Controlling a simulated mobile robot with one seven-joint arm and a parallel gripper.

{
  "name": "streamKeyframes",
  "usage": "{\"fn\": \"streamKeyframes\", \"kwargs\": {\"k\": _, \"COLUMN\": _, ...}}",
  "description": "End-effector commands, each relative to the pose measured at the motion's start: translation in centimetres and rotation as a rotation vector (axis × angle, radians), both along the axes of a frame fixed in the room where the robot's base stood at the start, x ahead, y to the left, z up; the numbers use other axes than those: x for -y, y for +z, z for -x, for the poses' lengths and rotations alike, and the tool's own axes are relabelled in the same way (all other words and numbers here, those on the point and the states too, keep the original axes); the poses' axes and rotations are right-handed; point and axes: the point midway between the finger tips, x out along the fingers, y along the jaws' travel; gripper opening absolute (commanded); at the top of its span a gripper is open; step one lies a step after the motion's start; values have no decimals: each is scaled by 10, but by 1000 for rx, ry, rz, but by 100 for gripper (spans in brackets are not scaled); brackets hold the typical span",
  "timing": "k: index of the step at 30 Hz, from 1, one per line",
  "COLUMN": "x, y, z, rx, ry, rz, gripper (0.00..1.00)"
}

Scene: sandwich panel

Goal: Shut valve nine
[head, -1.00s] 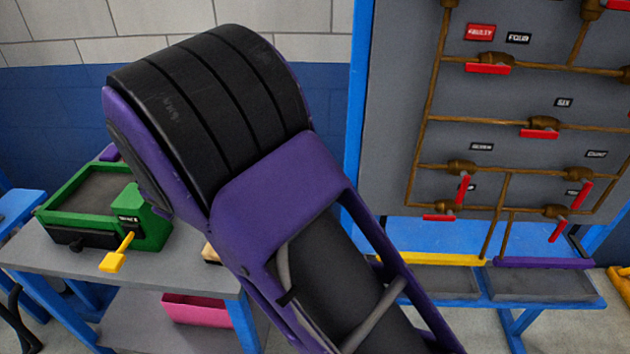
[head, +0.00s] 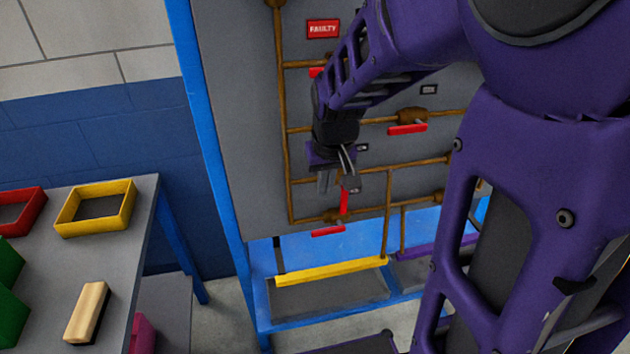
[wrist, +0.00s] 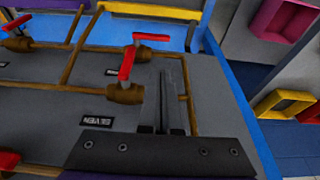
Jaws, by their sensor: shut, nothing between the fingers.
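A grey panel (head: 240,130) carries brown pipes and red-handled valves. No label legibly reads nine, so I cannot tell which valve it is. My gripper (head: 349,184) is shut and empty at the panel's lower left, partly covering a valve whose red handle (head: 344,203) hangs down. In the wrist view that valve's brown body (wrist: 125,93) and handle (wrist: 127,64) are left of my closed fingers (wrist: 172,85), apparently apart from them. The lowest-left valve has a red handle (head: 328,231) lying along its pipe; it also shows in the wrist view (wrist: 151,37). A small label (wrist: 112,72) between them is unreadable.
A red FAULTY sign (head: 323,28) is at upper left. A yellow-edged tray (head: 332,272) lies below the panel on a blue frame. A side table (head: 60,265) at left holds a yellow bin (head: 128,208) and a wooden block (head: 87,312).

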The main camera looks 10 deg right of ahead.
Motion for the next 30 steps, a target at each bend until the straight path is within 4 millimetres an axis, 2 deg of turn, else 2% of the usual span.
{"fn": "streamKeyframes", "kwargs": {"k": 5, "x": 2, "y": -14, "z": -1, "rx": -7, "ry": -6, "rz": -3, "gripper": 0}}
{"fn": "streamKeyframes", "kwargs": {"k": 11, "x": 2, "y": -54, "z": -12, "rx": -9, "ry": -8, "rz": -2, "gripper": 0}}
{"fn": "streamKeyframes", "kwargs": {"k": 12, "x": 2, "y": -66, "z": -15, "rx": -5, "ry": -7, "rz": -2, "gripper": 0}}
{"fn": "streamKeyframes", "kwargs": {"k": 21, "x": 1, "y": -113, "z": -27, "rx": -3, "ry": -5, "rz": -3, "gripper": 0}}
{"fn": "streamKeyframes", "kwargs": {"k": 30, "x": 2, "y": -135, "z": -26, "rx": -3, "ry": -5, "rz": -1, "gripper": 0}}
